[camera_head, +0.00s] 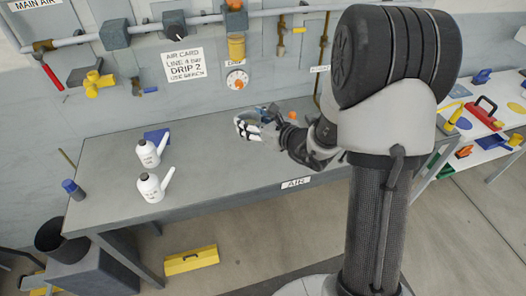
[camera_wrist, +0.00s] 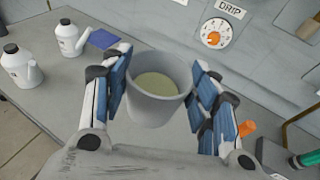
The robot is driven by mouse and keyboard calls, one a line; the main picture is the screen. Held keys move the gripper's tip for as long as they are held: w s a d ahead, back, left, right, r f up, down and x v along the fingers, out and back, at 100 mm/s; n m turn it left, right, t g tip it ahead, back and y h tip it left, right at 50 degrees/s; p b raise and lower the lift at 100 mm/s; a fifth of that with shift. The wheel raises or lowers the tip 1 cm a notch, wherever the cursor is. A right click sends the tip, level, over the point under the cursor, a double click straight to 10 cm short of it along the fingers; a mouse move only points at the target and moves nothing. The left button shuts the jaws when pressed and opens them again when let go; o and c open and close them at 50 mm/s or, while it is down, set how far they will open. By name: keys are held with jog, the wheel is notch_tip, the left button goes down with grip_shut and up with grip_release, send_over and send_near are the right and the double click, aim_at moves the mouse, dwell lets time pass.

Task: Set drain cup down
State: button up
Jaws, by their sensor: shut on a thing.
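The drain cup (camera_wrist: 158,101) is a grey tapered cup with pale yellowish-green liquid or a pale bottom inside. My gripper (camera_wrist: 160,92) is shut on it, with blue-padded fingers on both sides, in the wrist view. The cup looks upright. Whether its base touches the bench cannot be told. In the head view my gripper (camera_head: 262,130) is over the back part of the grey bench (camera_head: 215,178), below the drip dial (camera_head: 237,80). The cup is mostly hidden there by the fingers and arm.
Two white spouted bottles (camera_head: 148,153) (camera_head: 152,188) stand at the bench's left, near a blue pad (camera_head: 157,137). A blue-capped container (camera_head: 73,189) is at the left edge. An orange knob-like thing (camera_wrist: 246,128) lies right of my gripper. The bench's front middle is clear.

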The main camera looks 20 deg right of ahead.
notch_tip(320, 180, down, 17)
jog(key=b, duration=0.4)
jog(key=shift+f, duration=0.15)
jog(key=shift+f+b, duration=0.15)
jog(key=shift+b, duration=0.15)
jog(key=o, duration=1.1)
jog(key=shift+r, duration=0.2)
